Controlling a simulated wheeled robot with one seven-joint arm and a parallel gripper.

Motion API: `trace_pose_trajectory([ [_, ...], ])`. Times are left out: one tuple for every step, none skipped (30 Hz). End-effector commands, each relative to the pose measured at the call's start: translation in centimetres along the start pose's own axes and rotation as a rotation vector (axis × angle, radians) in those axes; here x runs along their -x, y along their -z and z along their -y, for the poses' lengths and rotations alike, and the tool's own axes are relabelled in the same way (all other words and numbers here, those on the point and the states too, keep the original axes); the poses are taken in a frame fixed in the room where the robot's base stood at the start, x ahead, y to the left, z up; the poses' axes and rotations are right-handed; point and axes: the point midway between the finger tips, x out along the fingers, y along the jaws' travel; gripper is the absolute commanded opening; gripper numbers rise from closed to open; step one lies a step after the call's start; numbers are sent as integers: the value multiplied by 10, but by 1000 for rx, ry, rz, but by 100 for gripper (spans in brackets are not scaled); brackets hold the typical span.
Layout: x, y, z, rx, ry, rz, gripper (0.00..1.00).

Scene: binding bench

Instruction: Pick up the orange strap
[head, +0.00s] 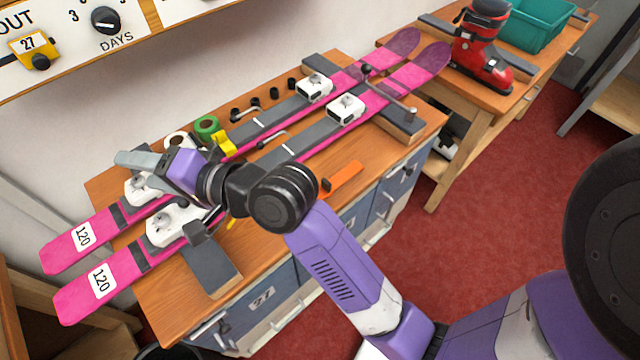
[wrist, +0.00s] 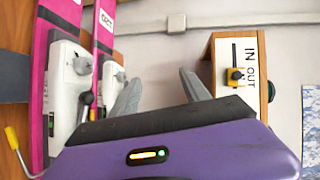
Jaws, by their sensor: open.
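The orange strap (head: 342,179) lies on the wooden bench top near its front edge, right of the pink skis in the head view. Part of it may be hidden by my arm. The wrist view does not show it. My gripper (head: 128,160) is over the left part of the bench, above the skis' white bindings and well left of the strap. In the wrist view my gripper (wrist: 160,88) has its two fingers spread with nothing between them.
Two pink skis (head: 92,277) lie across the bench (head: 168,305). A green tape roll (head: 206,126) and yellow clip (head: 223,143) sit behind them. A red boot (head: 482,50) and teal bin (head: 540,25) stand on a second bench. Red floor is clear in front.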

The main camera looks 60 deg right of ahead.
Motion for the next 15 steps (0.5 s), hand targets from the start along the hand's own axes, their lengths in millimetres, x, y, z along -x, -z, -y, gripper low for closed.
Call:
trace_pose_trajectory([
  [-4,16,9,3,-23,18,55],
  [-6,22,11,-1,-42,34,55],
  [-8,29,11,-6,-74,53,55],
  [-8,36,10,-10,-100,66,55],
  [-8,42,8,-13,-130,76,55],
  [-7,51,3,-16,-174,89,55],
  [-5,59,-1,-19,-211,96,55],
  [-2,66,-6,-22,-251,101,55],
  [3,77,-15,-27,-307,104,55],
  [8,86,-22,-31,-353,104,55],
  [13,95,-30,-36,-400,101,55],
  [22,108,-42,-44,-465,95,55],
  [30,117,-50,-51,-514,87,55],
  [39,127,-60,-61,-567,77,55],
  [53,138,-75,-84,-644,62,55],
])
